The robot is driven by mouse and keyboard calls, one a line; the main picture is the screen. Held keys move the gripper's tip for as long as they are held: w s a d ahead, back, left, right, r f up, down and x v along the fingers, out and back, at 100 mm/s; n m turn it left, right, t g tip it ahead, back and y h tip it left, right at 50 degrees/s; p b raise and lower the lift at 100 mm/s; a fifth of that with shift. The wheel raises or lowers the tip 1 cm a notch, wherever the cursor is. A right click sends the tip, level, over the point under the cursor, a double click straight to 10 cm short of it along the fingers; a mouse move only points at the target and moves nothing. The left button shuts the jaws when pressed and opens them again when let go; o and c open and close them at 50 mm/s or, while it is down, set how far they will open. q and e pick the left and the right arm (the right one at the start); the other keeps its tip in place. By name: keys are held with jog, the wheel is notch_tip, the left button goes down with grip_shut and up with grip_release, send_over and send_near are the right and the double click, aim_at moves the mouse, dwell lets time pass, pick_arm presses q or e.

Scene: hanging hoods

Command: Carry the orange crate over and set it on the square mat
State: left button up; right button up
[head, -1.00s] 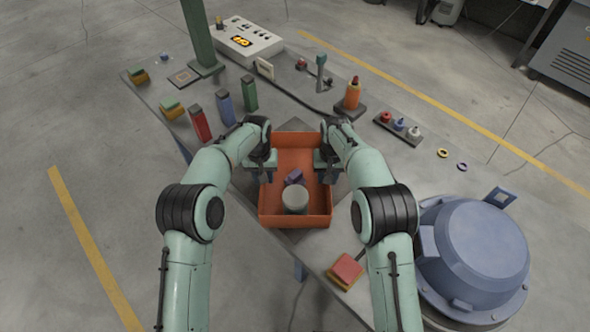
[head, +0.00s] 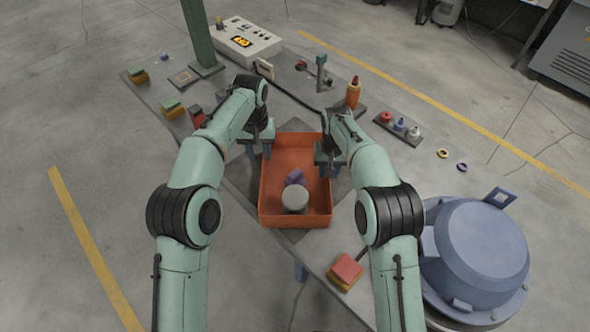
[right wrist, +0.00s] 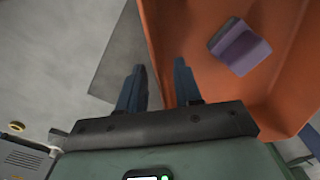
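The orange crate (head: 296,217) sits on the dark square mat (head: 243,187), whose corners show around it in the head view. A purple block (head: 294,177) and a pale round piece (head: 295,198) are inside the crate. My left gripper (head: 259,153) is at the crate's left wall, its fingers apart. My right gripper (head: 329,170) is at the right wall. In the right wrist view its blue fingers (right wrist: 158,88) are spread, with the edge of the crate's wall (right wrist: 149,35) showing between them. I cannot tell if any finger touches a wall.
A red and yellow block stack (head: 346,271) lies near the table's front edge. A blue domed housing (head: 485,250) stands at right. An orange bottle (head: 353,93), a tray of small knobs (head: 399,127), a control box (head: 248,42) and a green post (head: 203,40) are farther back.

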notch_tip(320, 180, up, 9)
jog(key=shift+f, duration=0.1)
dwell(0.7)
